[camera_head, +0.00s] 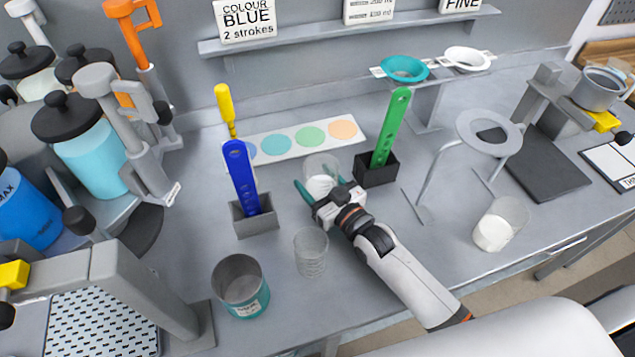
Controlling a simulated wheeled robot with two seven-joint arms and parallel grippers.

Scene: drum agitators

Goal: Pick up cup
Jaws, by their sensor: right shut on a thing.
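A clear cup (319,163) stands at the middle of the table, in front of the row of coloured circles. My right gripper (319,183) reaches it from the lower right, with its teal fingers shut around the cup's sides. The gripper hides part of the cup's near side, and I cannot tell whether its base touches the table. A second clear cup (311,254) with markings stands nearer the front edge. A third clear cup (499,226) with white contents stands at the right. My left gripper is not in view.
A blue paddle (238,172) in a grey holder (255,220) stands left of the gripper. A green paddle (392,125) in a dark holder (376,171) stands close on the right. A metal can (240,283) is front left. A ring stand (488,132) stands right.

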